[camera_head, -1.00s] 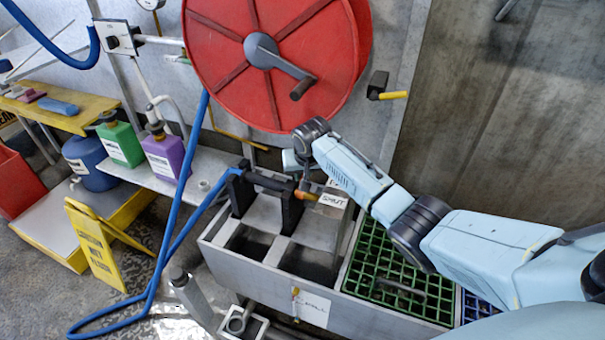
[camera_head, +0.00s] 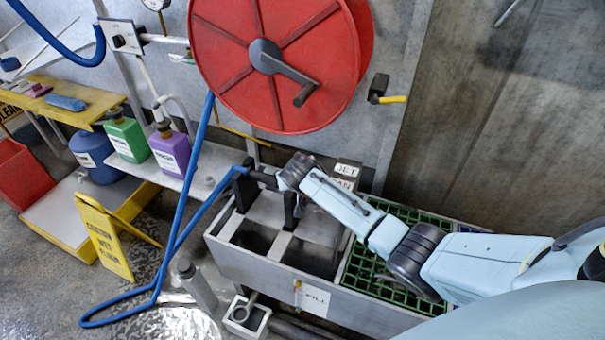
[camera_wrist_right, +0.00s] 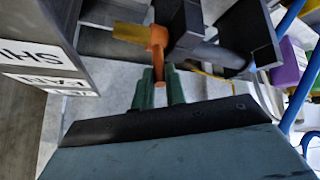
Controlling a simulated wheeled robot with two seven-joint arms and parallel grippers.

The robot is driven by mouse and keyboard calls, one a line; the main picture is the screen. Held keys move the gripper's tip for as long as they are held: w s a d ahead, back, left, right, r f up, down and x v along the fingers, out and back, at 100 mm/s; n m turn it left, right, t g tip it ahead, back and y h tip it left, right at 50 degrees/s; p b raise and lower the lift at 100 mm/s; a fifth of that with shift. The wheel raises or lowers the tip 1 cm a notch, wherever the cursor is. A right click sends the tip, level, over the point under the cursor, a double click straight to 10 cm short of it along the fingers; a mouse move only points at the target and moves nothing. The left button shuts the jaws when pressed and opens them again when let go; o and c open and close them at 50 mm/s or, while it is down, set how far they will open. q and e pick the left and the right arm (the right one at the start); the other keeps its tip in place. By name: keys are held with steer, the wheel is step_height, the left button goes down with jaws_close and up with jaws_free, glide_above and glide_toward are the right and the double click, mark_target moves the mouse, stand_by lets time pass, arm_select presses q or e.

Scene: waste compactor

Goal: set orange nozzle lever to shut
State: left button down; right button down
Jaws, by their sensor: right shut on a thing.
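The orange nozzle lever (camera_wrist_right: 158,52) shows in the right wrist view, standing out from the dark nozzle body (camera_wrist_right: 185,25). My right gripper (camera_wrist_right: 160,82) is shut on the lever, with one green finger on each side of it. A yellow-orange nozzle tip (camera_wrist_right: 130,32) points left, toward a grey plate (camera_wrist_right: 68,45) with white labels, one partly reading SHUT. There, my right wrist hides the lever and fingers. My left gripper is in neither view.
A grey trough (camera_head: 262,262) with a green grate (camera_head: 385,290) lies below my right arm. A red hose reel (camera_head: 280,60) hangs just above it. A blue hose (camera_head: 172,235) runs down to the floor. A yellow floor sign (camera_head: 105,240) stands at left.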

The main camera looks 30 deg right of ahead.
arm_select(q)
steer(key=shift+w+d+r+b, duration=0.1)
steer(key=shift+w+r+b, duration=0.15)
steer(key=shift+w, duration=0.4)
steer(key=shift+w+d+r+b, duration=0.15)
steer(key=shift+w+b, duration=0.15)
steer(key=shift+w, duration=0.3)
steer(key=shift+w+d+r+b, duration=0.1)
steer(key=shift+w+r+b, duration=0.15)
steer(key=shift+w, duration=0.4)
arm_select(e)
steer(key=shift+s+a+f+t+h, duration=0.3)
steer(key=shift+s+a+t+h, duration=0.1)
steer(key=shift+t+h, duration=0.2)
steer(key=shift+s+a+f+t+h, duration=0.25)
steer(key=shift+a+t+h, duration=0.15)
steer(key=shift+t+h, duration=0.2)
steer(key=c, duration=1.4)
jaws_free()
steer(key=shift+c, duration=0.2)
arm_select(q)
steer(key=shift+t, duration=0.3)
arm_select(e)
steer(key=shift+r, duration=0.1)
